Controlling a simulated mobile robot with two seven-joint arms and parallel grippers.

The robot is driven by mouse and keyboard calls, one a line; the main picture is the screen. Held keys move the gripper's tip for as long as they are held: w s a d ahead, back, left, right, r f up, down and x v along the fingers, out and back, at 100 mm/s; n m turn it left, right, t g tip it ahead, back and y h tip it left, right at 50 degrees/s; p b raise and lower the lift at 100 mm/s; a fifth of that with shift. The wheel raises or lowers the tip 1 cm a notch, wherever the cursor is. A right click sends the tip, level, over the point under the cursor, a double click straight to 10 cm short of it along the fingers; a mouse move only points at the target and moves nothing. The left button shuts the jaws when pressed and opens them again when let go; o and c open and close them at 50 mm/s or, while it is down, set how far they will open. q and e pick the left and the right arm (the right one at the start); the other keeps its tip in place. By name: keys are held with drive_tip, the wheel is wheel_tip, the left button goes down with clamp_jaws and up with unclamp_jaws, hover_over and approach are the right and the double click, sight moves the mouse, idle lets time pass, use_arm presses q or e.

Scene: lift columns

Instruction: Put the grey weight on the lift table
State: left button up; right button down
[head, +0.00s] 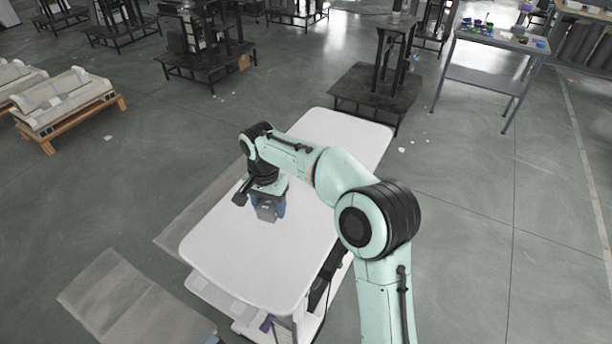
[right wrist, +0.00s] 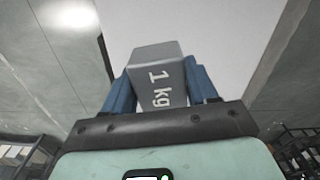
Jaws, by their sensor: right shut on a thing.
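The grey weight (head: 266,212), marked "1 kg", sits between the blue fingers of my right gripper (head: 271,206). In the right wrist view the weight (right wrist: 158,76) shows clearly, with a finger shut against each side. The lift table (head: 235,260) has a white top with rounded corners. The gripper and weight are over the left-middle part of this top in the head view. I cannot tell whether the weight's underside touches the top or hangs a little above it. My left gripper is not in view.
The white top is otherwise bare. A grey mat (head: 135,305) lies on the floor at lower left. A dark stand (head: 375,95) is just beyond the top's far end. A workbench (head: 500,40) with small coloured items stands at upper right. Pallets (head: 68,108) are at left.

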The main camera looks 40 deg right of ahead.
drive_tip(key=shift+s+d+r+m, duration=0.15)
drive_tip(key=shift+d+r+m, duration=0.7)
drive_tip(key=shift+r+m, duration=0.1)
drive_tip(key=shift+d+f, duration=0.1)
drive_tip(key=shift+f, duration=0.25)
drive_tip(key=b, duration=0.2)
hover_over(282, 247)
wheel_tip(282, 247, down, 14)
drive_tip(key=shift+r, duration=0.2)
drive_tip(key=shift+f, duration=2.7)
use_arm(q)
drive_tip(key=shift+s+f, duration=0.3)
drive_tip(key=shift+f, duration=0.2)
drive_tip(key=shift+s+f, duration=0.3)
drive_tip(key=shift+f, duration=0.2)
use_arm(e)
drive_tip(key=shift+f, duration=0.2)
drive_tip(key=shift+c, duration=1.6)
unclamp_jaws()
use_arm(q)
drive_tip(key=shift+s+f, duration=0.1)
